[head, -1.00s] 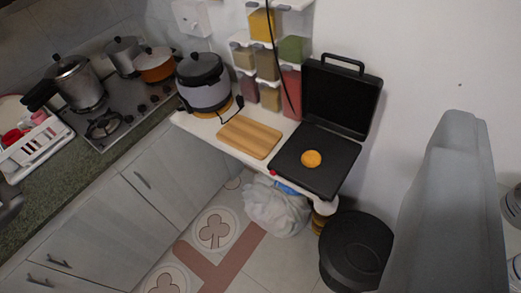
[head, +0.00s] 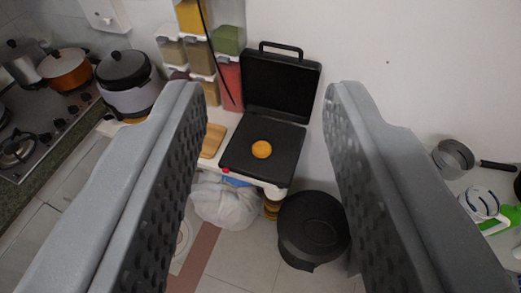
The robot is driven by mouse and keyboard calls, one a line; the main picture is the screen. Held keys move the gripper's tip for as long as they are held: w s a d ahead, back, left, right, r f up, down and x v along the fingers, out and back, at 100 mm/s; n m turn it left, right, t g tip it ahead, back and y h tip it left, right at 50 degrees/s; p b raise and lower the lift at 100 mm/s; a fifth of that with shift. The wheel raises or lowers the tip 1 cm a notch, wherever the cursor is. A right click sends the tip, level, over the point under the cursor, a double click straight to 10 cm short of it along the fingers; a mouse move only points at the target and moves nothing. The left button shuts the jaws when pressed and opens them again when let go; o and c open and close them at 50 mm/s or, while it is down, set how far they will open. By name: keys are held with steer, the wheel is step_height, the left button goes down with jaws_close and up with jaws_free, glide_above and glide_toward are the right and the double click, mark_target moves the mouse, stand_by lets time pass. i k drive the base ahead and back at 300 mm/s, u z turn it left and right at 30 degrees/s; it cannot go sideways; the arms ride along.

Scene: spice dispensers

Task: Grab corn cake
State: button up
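The corn cake (head: 262,149) is a small round orange-yellow disc. It lies flat on the lower plate of an open black grill (head: 240,160), near the middle of the picture. The grill's lid (head: 281,88) stands upright behind it against the wall. My gripper (head: 265,100) is wide open and empty. One finger is at the left and one at the right, large in the foreground. The corn cake shows in the gap between them, farther away and touched by neither finger.
A wooden board (head: 212,141) lies left of the grill, partly hidden by my left finger. Spice dispensers (head: 229,40) hang behind it, and a rice cooker (head: 128,84) stands farther left. A black bin (head: 313,229) is below. A pot (head: 454,158) sits on a right-hand surface.

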mark_target(262, 149)
steer(key=u, duration=0.05)
steer(key=i, duration=1)
steer(key=z, duration=0.05)
